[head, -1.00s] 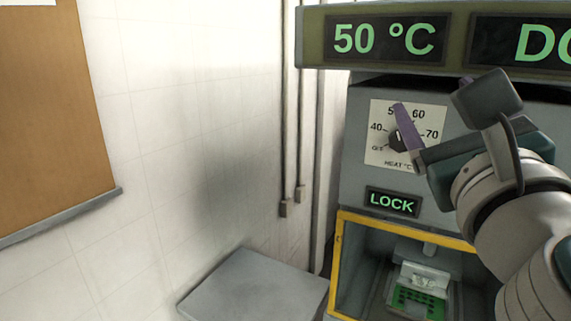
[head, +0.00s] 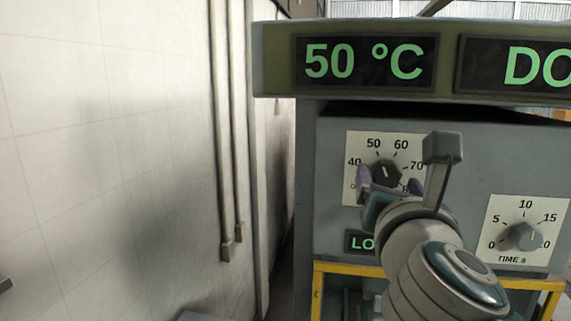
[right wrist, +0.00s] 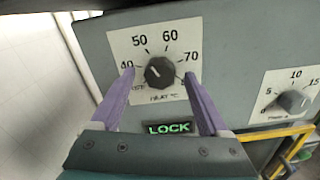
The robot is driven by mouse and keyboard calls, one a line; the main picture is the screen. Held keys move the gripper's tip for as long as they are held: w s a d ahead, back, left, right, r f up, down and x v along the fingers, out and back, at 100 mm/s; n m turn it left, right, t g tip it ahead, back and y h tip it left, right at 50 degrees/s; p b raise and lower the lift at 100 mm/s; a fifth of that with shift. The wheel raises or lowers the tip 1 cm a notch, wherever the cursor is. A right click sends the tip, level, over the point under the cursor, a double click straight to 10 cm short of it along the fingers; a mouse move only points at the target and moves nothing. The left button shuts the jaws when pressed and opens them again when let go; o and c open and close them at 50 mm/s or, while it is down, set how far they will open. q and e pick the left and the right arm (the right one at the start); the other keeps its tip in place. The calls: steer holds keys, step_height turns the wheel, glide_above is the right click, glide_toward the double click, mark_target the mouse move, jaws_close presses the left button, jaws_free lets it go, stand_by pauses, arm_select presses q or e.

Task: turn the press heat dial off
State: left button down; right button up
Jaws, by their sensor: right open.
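The black heat dial (head: 386,173) sits on a white scale plate on the grey press front. It also shows in the right wrist view (right wrist: 158,72), with its pale mark towards the upper left, roughly between 40 and 50. The display (head: 365,62) above reads 50 °C. My right gripper (head: 389,182) is open, with its purple fingers to the left and right of the dial. In the right wrist view the right gripper (right wrist: 158,76) spans the dial, with gaps on both sides. The head view hides the lower scale behind the gripper. My left gripper is out of view.
A time dial (head: 524,236) is to the right of the heat dial. A lit LOCK sign (right wrist: 169,128) is below the heat dial. A yellow frame (head: 536,284) edges the press opening. A white wall (head: 110,150) with vertical conduits stands to the left.

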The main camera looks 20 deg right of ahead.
steer(key=shift+w+d, duration=0.1)
steer(key=shift+w, duration=0.05)
jaws_close()
stand_by(0.6)
